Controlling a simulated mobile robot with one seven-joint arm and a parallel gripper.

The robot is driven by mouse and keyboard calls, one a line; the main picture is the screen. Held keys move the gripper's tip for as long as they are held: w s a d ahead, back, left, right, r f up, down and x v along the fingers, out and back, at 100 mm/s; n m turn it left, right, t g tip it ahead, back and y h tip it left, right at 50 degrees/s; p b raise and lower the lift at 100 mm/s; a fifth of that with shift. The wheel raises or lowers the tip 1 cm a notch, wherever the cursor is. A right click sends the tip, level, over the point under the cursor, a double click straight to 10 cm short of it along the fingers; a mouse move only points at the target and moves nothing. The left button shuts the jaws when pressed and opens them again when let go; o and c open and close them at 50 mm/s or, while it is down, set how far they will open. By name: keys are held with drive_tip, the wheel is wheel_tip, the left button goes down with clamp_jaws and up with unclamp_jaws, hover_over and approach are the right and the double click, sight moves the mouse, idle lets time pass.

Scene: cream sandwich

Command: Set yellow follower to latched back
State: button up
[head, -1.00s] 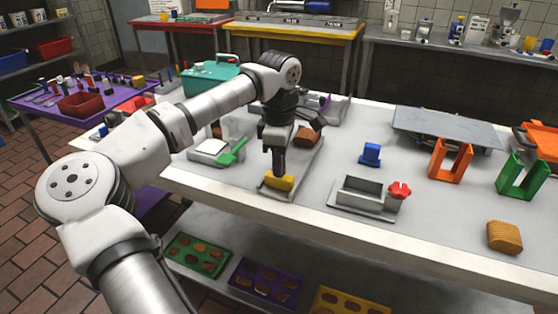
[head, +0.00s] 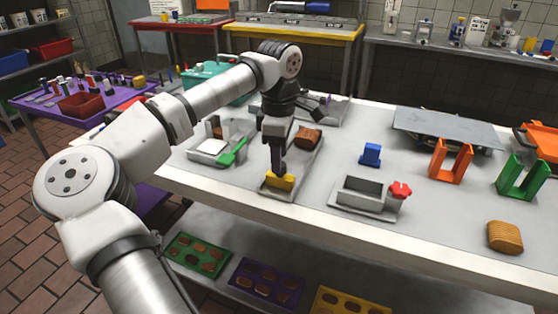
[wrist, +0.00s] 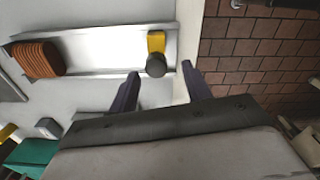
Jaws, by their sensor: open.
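The yellow follower (head: 281,182) is a small block at the near end of a long grey tray (head: 302,170). In the wrist view the follower (wrist: 156,42) sits across the tray end, with a dark round knob (wrist: 155,66) on its near side. My gripper (head: 277,171) points down at the follower in the head view and partly hides it. In the wrist view my gripper (wrist: 160,71) is open, its two dark fingers apart, with the knob between and just beyond the tips. I cannot tell whether a finger touches the knob.
A brown ridged biscuit stack (head: 308,139) lies at the tray's other end. A white slab with a green spatula (head: 235,153) is to the left. A grey box with a red knob (head: 400,190) stands to the right. The table edge is close to the follower.

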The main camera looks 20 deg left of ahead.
wheel_tip(320, 180, up, 12)
drive_tip(key=shift+f, duration=0.2)
idle(0.4)
